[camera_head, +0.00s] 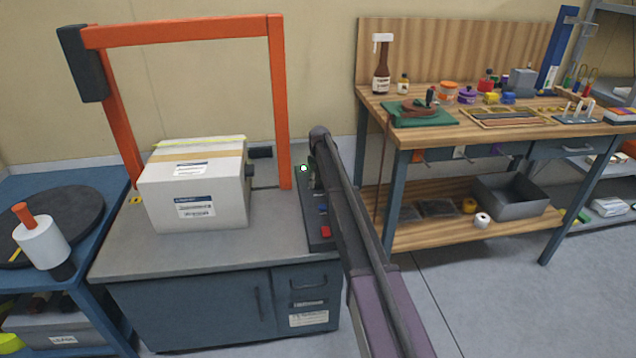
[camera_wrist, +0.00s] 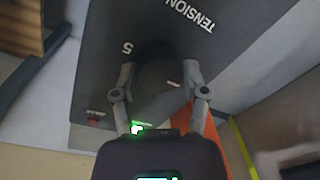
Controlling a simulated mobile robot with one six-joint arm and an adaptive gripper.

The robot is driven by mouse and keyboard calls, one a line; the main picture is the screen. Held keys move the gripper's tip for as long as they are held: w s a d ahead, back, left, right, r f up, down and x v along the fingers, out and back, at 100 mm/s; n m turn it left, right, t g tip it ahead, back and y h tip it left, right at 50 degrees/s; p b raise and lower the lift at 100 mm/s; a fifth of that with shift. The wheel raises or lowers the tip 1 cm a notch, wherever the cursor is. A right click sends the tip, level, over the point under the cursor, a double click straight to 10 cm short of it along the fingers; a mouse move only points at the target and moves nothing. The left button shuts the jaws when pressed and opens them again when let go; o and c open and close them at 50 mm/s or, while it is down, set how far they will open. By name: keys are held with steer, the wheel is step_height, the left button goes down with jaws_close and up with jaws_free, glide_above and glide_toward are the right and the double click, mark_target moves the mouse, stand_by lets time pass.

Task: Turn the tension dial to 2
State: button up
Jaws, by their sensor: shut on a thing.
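The tension dial (camera_wrist: 158,78) is a dark round knob on a dark control panel (camera_wrist: 100,60). In the wrist view my gripper (camera_wrist: 159,70) has one finger on each side of the knob and is shut on it. The word TENSION and a 5 are printed on the panel near the dial. A small pale mark shows at the knob's edge; the dial's setting cannot be read. In the head view the panel (camera_head: 313,222) stands at the right edge of the grey bench top, and my arm hides the dial.
A taped white carton (camera_head: 195,200) sits on the bench (camera_head: 130,262) under an orange arch (camera_head: 279,100). The panel has a red button (camera_head: 325,231) and a blue button (camera_head: 323,208). A wooden workbench (camera_head: 440,146) with tools stands to the right. Open floor lies between.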

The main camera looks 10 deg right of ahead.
steer(key=shift+d+m, duration=0.1)
steer(key=shift+m, duration=0.3)
steer(key=m, duration=0.4)
steer(key=shift+s+m+t, duration=0.1)
steer(key=shift+m+t, duration=0.2)
steer(key=shift+m, duration=1.8)
steer(key=o, duration=1.1)
steer(key=shift+o, duration=0.2)
